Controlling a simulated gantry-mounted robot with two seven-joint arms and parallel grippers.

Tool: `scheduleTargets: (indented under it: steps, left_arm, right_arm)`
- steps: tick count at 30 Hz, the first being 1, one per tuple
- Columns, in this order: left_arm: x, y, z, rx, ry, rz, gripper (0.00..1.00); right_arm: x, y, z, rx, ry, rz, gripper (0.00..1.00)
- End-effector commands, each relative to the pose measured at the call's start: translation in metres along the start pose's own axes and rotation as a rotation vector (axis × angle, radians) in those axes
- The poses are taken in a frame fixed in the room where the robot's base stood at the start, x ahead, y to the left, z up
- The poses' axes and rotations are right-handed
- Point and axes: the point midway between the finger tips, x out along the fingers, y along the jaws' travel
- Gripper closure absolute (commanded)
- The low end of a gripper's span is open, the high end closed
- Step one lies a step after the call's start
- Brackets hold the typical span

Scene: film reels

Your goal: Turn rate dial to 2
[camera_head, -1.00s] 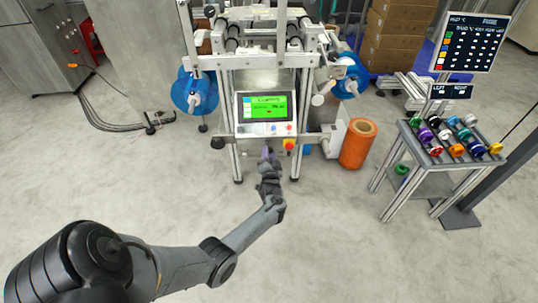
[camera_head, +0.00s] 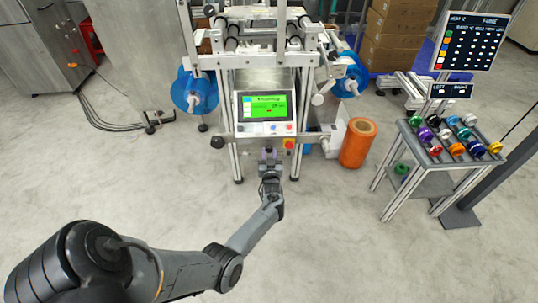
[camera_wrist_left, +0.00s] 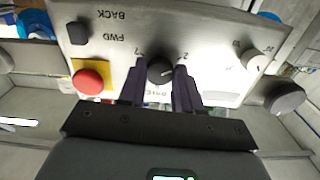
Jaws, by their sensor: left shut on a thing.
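The black rate dial (camera_wrist_left: 160,69) shows in the left wrist view, on the pale panel of the machine. That view is upside down, and printed marks, one looking like a 2, stand around the dial. I cannot read exactly where the dial points. My left gripper (camera_wrist_left: 160,82) has its two dark fingers on either side of the dial and is shut on it. In the head view my left gripper (camera_head: 267,156) is at the front of the machine, below the green screen (camera_head: 265,106), and hides the dial. My right gripper is not in view.
A red button (camera_wrist_left: 88,82) on a yellow plate, a black button (camera_wrist_left: 78,33) and a pale knob (camera_wrist_left: 254,60) are near the dial. A larger dark knob (camera_wrist_left: 285,98) sticks out beside the panel. A rack of coloured reels (camera_head: 421,158) stands at the right.

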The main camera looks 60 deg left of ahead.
Motion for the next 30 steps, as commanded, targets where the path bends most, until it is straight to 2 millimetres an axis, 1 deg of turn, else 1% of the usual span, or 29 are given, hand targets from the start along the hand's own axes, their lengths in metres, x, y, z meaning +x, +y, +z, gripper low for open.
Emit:
scheduleTargets:
  steps: [1, 16, 17, 21, 22, 30]
  left_arm:
    - [-0.0008, -0.0001, 0.0029, -0.008, -0.006, 0.001, 0.97]
    - [-0.0010, -0.0002, 0.0036, -0.026, -0.008, 0.001, 0.97]
    - [-0.0011, -0.0002, 0.0036, -0.026, -0.008, 0.001, 0.65]
    - [-0.0009, -0.0001, 0.0030, -0.026, -0.007, 0.001, 0.44]
    - [-0.0008, -0.0001, 0.0027, -0.026, -0.006, 0.000, 0.41]
    - [-0.0009, 0.0001, 0.0011, -0.026, -0.003, 0.000, 0.41]
  right_arm:
    - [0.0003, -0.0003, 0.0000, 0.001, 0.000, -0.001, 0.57]
    - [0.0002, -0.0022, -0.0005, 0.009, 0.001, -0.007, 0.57]
    - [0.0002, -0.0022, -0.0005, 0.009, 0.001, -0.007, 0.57]
    - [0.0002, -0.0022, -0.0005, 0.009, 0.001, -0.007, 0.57]
    - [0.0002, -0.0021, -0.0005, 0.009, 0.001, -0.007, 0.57]
    - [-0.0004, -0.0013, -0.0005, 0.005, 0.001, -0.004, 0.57]
